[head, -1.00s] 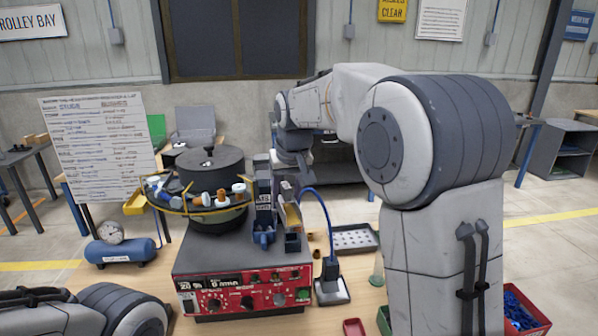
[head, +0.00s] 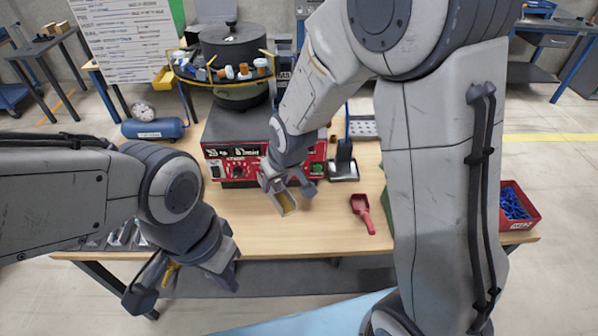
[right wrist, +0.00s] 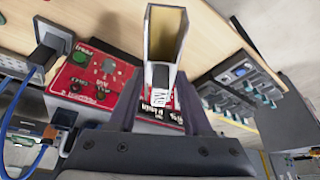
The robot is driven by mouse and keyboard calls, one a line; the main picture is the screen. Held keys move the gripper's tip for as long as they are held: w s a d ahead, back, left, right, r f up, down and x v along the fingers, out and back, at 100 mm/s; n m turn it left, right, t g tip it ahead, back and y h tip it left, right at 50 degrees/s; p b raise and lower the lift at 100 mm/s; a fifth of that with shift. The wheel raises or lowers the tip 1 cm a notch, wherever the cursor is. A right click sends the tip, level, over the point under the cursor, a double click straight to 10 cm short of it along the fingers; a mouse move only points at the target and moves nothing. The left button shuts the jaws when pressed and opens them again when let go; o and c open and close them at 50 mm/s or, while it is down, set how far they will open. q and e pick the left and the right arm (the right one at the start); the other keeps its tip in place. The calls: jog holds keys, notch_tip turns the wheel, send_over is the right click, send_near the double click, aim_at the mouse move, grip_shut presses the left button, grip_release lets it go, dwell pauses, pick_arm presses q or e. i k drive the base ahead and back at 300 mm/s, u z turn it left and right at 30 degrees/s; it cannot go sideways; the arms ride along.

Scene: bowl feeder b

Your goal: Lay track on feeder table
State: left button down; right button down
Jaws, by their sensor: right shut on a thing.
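The track (head: 285,203), a short channel with a yellowish inside, is in my right gripper (head: 286,185), in front of the red control box. In the right wrist view the track (right wrist: 165,45) points away from my right gripper (right wrist: 160,118), with a printed label near the fingers. My right gripper is shut on it, and the track appears to be above the wooden feeder table (head: 310,230). My left gripper (head: 185,287) has its fingers spread, with nothing seen between them, at the table's front edge on the left.
The bowl feeder (head: 235,75) stands on the red control box (head: 240,160). A red scoop (head: 362,210) lies right of the track, and a grey stand (head: 344,165) is behind it. A red bin of blue parts (head: 515,205) is far right. The table's front middle is clear.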

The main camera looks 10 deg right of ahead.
aim_at(269, 222)
jog(key=k, duration=0.3)
jog(key=u, duration=1.95)
jog(key=i, duration=1.3)
jog(key=z, duration=2.4)
